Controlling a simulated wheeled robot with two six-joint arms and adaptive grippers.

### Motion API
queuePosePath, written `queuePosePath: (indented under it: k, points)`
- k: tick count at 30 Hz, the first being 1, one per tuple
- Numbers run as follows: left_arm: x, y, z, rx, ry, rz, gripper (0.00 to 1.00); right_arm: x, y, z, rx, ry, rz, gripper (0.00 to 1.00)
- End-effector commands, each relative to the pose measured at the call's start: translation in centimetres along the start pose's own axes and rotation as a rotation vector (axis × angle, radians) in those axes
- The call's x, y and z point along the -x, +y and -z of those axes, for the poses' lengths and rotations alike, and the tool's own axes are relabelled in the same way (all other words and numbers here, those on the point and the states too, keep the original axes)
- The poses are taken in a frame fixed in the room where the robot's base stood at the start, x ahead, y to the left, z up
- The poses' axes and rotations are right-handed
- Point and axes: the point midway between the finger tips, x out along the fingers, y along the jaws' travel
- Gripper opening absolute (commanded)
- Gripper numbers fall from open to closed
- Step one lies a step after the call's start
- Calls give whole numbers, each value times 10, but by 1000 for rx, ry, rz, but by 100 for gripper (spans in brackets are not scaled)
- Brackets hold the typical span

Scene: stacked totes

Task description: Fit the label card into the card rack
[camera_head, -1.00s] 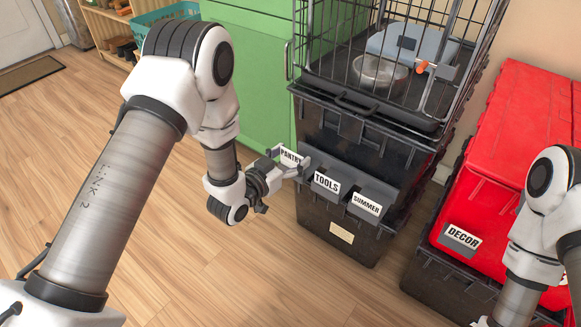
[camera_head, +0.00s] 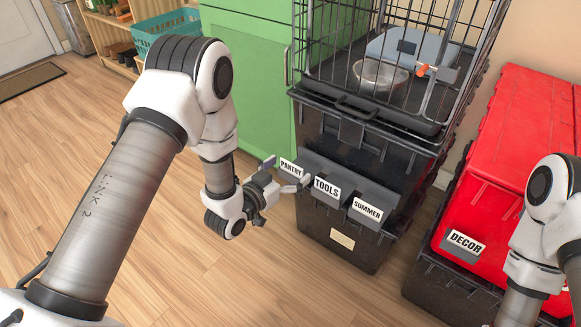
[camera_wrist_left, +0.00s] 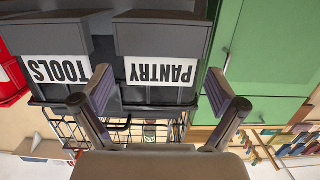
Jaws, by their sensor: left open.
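The white label card reading PANTRY (camera_head: 291,169) sits in the left pocket of the dark grey card rack (camera_head: 349,188), on the front of a black tote. In the left wrist view the PANTRY card (camera_wrist_left: 160,71) appears upside down, its lower edge seeming to be in the pocket. My left gripper (camera_head: 286,175) is open, its fingers spread to either side of the card and apart from it. In the wrist view my left gripper (camera_wrist_left: 162,95) holds nothing. My right gripper is out of view; only its arm shows.
TOOLS (camera_head: 327,188) and SUMMER (camera_head: 367,209) cards stand in the rack's other pockets. A wire cage (camera_head: 390,60) stands above the tote. A green cabinet (camera_head: 245,90) is behind, a red tote (camera_head: 500,170) to the right. The wooden floor in front is clear.

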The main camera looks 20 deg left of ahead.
Motion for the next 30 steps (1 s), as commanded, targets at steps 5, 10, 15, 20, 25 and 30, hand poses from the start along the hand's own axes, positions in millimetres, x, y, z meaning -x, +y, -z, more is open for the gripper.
queuePosePath:
  k: [5, 10, 15, 20, 25, 30]
  points:
    - [44, -1, 4, 6, -5, 4, 96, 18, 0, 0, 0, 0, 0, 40]
    - [86, -1, 3, 6, -3, 4, 96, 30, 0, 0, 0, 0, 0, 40]
    - [108, 0, 1, 3, -1, 2, 96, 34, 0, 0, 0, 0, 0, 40]
    - [111, 0, 0, 0, -1, 0, 96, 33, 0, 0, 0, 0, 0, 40]
    - [123, 11, -58, 40, -262, 2, 96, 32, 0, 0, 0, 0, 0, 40]
    - [216, 32, -180, 183, -936, 105, 96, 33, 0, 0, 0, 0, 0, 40]
